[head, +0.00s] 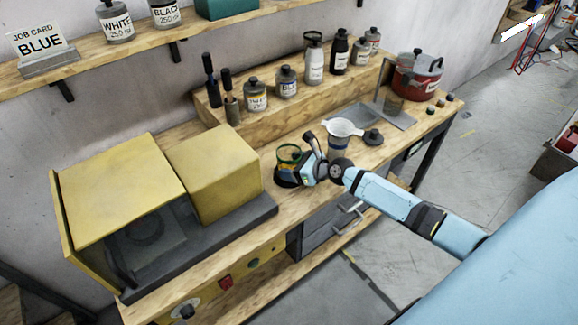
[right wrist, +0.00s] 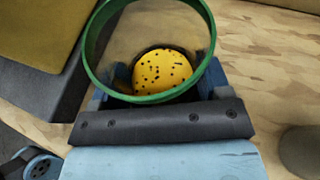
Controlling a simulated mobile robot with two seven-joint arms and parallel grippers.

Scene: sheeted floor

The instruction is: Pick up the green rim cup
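The green rim cup (head: 289,153) is a clear cup with a green ring at its top, upright over the wooden bench. It fills the upper middle of the right wrist view, where its rim (right wrist: 207,75) is close to the camera. A yellow surface with black spots (right wrist: 162,70) shows inside or through it. My right gripper (head: 289,174) is at the cup, with its blue fingers on either side of the cup's lower part. The cup hides the fingertips, so I cannot tell whether they press on it. My left gripper is not in view.
A yellow box-shaped machine (head: 115,185) with a grey base stands left of the cup. A white strainer (head: 344,128) on a container stands just right of my gripper. Bottles (head: 256,97) line a raised shelf behind. A red pot (head: 417,78) is at the far right end.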

